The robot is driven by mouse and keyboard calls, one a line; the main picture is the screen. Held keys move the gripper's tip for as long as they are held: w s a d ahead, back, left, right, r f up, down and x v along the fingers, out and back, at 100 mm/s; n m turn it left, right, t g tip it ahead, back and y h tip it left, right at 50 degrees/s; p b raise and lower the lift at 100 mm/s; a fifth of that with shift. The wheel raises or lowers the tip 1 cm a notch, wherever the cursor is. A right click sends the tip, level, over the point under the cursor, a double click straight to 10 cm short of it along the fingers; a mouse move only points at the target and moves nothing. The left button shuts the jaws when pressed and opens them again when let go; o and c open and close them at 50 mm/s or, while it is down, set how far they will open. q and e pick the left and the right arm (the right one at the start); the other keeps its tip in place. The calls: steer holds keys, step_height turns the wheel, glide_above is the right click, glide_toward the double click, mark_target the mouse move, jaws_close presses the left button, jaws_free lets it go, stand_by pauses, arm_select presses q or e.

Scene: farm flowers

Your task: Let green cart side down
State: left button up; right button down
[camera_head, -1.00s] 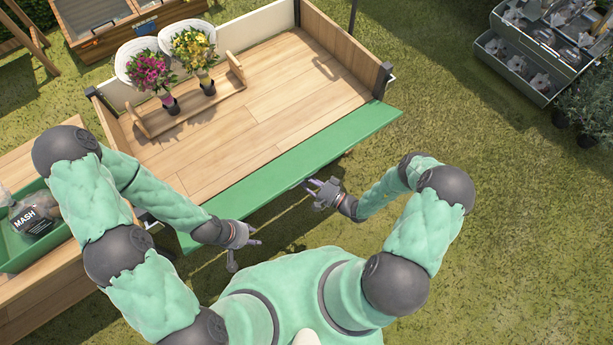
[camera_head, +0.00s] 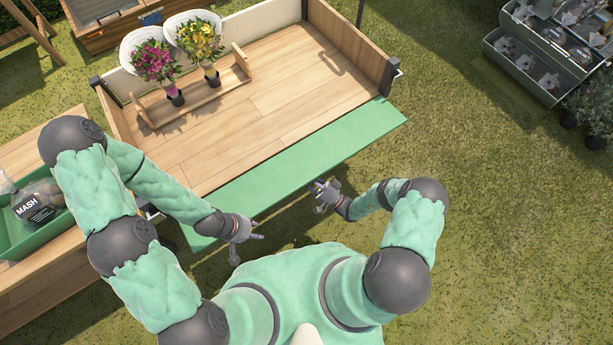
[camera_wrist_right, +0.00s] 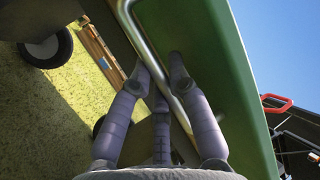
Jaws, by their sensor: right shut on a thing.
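The green cart side (camera_head: 300,155) is a long flat panel along the near edge of the wooden cart bed (camera_head: 270,95). It is tilted outward from the bed. My right gripper (camera_head: 322,190) is at the panel's outer edge. In the right wrist view, its grey fingers (camera_wrist_right: 160,85) are closed around a metal bar (camera_wrist_right: 150,50) beside the green panel (camera_wrist_right: 195,40). My left gripper (camera_head: 250,244) is just off the panel's near left end, with its fingers spread and nothing between them. The panel's underside is hidden in the head view.
Two potted flower bunches, pink (camera_head: 158,65) and yellow (camera_head: 202,45), stand by a wooden rack (camera_head: 190,107) on the bed. A green tray (camera_head: 35,237) with a MASH bag (camera_head: 38,202) is at left. Grey drawers (camera_head: 545,55) stand far right.

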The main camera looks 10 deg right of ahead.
steer(key=shift+w, duration=0.1)
stand_by(0.4)
steer(key=c, duration=1.2)
jaws_free()
steer(key=shift+o, duration=0.2)
steer(key=v, duration=1.2)
steer(key=shift+f, duration=0.15)
